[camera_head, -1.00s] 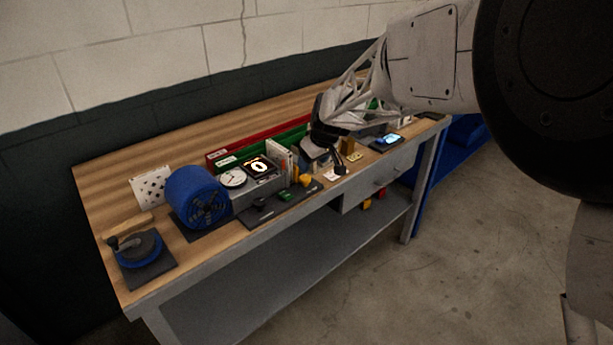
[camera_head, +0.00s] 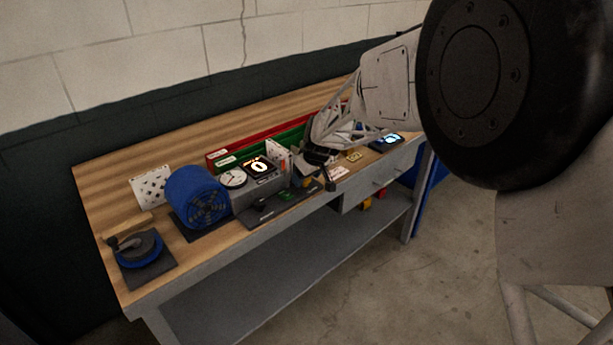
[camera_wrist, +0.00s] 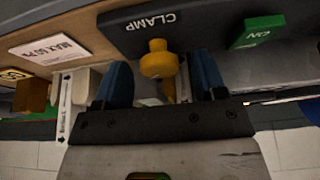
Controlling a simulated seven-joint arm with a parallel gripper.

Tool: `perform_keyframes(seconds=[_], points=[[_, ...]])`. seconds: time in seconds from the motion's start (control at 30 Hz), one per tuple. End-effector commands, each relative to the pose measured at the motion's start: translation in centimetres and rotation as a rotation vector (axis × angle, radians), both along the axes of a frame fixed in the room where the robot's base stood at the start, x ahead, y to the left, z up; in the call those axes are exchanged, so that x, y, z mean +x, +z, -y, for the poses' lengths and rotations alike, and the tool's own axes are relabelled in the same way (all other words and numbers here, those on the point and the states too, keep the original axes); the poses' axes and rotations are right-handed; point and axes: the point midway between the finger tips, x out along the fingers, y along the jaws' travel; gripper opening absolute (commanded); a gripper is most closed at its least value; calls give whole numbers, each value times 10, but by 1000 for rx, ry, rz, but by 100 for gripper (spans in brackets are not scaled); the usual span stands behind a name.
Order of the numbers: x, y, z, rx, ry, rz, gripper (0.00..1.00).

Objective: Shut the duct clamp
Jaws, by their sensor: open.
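The duct clamp's yellow handle (camera_wrist: 158,62) has a round knob and stands on a dark panel (camera_wrist: 190,30) marked CLAMP. In the wrist view the knob is between the two blue fingers of my gripper (camera_wrist: 162,80), close to their tips. The fingers are apart, with a gap showing on both sides of the knob. In the head view my gripper is low over the right end of the dark panel (camera_head: 275,206). There the handle is mostly hidden by my gripper, and I cannot tell whether the fingers touch it.
A green ON switch (camera_wrist: 263,30) is on the same panel. In the head view a blue fan unit (camera_head: 197,196), a dial gauge (camera_head: 233,178) and red and green bins stand nearby.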

Motion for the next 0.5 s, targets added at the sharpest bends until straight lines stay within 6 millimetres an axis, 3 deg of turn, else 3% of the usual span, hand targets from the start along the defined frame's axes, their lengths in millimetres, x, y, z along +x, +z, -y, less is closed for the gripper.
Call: perform_keyframes(seconds=[0.3,0.5], points=[[1,-1,0,0,0,1,64],[1,-1,0,0,0,1,35]])
